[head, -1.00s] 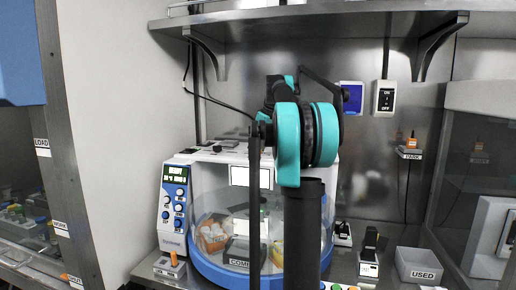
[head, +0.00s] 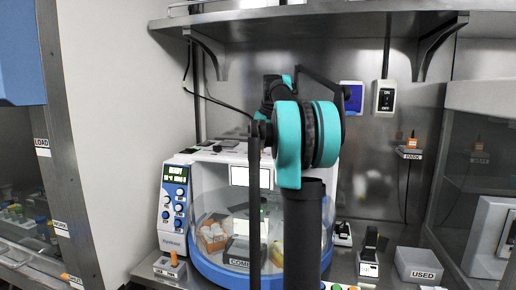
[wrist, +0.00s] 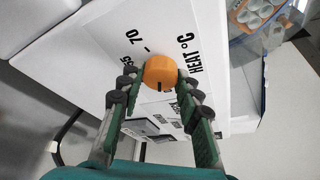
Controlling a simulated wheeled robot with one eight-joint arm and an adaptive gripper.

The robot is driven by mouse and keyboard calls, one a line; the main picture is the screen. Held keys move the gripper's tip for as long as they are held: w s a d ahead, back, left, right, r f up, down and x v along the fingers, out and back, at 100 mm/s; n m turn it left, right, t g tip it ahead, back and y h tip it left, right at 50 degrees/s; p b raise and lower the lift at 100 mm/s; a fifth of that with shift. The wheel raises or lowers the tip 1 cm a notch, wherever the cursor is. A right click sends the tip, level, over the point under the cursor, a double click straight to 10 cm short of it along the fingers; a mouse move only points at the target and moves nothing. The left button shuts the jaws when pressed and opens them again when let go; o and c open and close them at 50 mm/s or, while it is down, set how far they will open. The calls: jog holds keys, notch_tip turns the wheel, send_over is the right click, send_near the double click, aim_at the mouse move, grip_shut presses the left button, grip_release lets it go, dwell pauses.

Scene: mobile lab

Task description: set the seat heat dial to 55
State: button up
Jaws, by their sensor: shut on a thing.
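An orange round dial (wrist: 161,70) shows in the wrist view on a white panel (wrist: 118,28) printed "HEAT °C", with the numbers 70 and what looks like 55 at its upper left. A small dark mark shows on the dial's lower edge in the picture. My gripper (wrist: 160,80) has its green fingers with dark pads on either side of the dial and is shut on it. In the head view my arm hides the dial and the gripper. The white and blue machine (head: 174,208) stands behind the arm, its display reading "READY".
The machine has a clear rounded front with things inside. A box labelled "USED" (head: 419,265) stands on the bench at the right, near a black-topped device (head: 370,250). A metal shelf (head: 310,22) runs overhead. A glass-fronted cabinet (head: 478,170) is at far right.

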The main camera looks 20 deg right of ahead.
jog(key=m, duration=0.2)
jog(key=m+h, duration=0.1)
jog(key=m, duration=0.1)
jog(key=shift+a+h, duration=0.15)
jog(key=shift+h, duration=0.15)
jog(key=m+h, duration=0.1)
jog(key=m, duration=0.4)
jog(key=shift+a+h, duration=0.1)
jog(key=shift+h, duration=0.3)
jog(key=m, duration=0.2)
jog(key=m+g+h, duration=0.1)
jog(key=m, duration=0.1)
jog(key=shift+w+a+m+h, duration=0.1)
jog(key=shift+w+m+h, duration=0.05)
jog(key=shift+m+h, duration=0.15)
jog(key=shift+m+g+h, duration=0.4)
jog(key=shift+m+g, duration=0.4)
jog(key=shift+m, duration=1.4)
jog(key=o, duration=1.1)
jog(key=shift+o, duration=0.2)
